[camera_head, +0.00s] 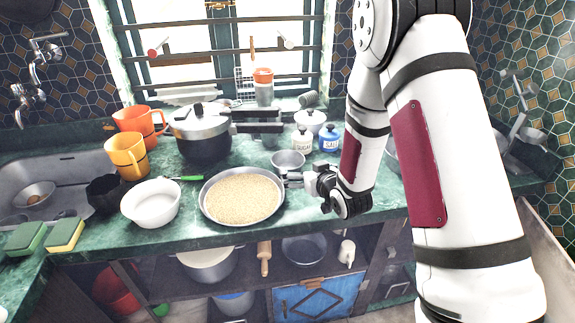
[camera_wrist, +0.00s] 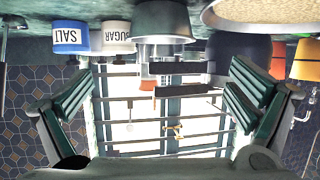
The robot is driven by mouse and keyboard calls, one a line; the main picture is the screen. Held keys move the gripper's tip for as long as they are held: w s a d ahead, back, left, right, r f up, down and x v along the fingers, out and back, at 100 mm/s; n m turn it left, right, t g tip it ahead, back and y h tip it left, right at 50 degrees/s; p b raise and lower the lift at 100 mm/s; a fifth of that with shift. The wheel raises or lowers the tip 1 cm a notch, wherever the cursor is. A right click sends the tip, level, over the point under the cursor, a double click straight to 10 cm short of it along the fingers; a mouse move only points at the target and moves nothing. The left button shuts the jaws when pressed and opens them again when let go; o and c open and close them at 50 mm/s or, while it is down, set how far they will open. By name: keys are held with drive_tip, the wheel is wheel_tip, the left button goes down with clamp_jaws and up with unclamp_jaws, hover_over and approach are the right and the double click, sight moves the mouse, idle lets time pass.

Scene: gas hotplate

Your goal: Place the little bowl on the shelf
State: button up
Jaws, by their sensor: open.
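The little bowl (camera_head: 288,160) is a small grey metal bowl standing upright on the green counter, just behind the pan of grain. In the wrist view, which is upside down, a grey metal vessel that looks like this bowl (camera_wrist: 163,20) is ahead, near the top middle. My gripper (camera_head: 292,180) is low over the counter, in front of the bowl and by the pan's right rim. In the wrist view its fingers (camera_wrist: 160,98) are spread wide with nothing between them. An open shelf (camera_head: 250,272) runs below the counter.
The grain pan (camera_head: 242,197) is close at my gripper's left. Salt (camera_head: 329,139) and sugar (camera_head: 302,140) jars and a pressure cooker (camera_head: 203,135) stand behind. A white bowl (camera_head: 151,205) is further left. A pot (camera_head: 207,265), rolling pin (camera_head: 264,258) and glass bowl (camera_head: 304,250) occupy the shelf.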

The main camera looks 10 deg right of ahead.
drive_tip(key=shift+w+a+f, duration=0.2)
drive_tip(key=shift+w+f, duration=0.05)
drive_tip(key=shift+f, duration=0.15)
approach(282, 153)
drive_tip(key=x, duration=0.2)
drive_tip(key=f+x, duration=0.1)
drive_tip(key=x, duration=0.2)
drive_tip(key=shift+f, duration=0.2)
drive_tip(key=c, duration=1)
drive_tip(key=shift+c, duration=0.2)
drive_tip(key=shift+d+r, duration=0.1)
drive_tip(key=shift+r, duration=0.05)
drive_tip(key=shift+r, duration=0.5)
wheel_tip(282, 153, up, 2)
drive_tip(key=shift+r+b, duration=0.15)
drive_tip(key=shift+b, duration=0.2)
drive_tip(key=s, duration=0.5)
drive_tip(key=s+r, duration=0.1)
drive_tip(key=s, duration=1)
drive_tip(key=shift+d+r, duration=0.25)
drive_tip(key=shift+d, duration=0.1)
drive_tip(key=shift+s, duration=0.1)
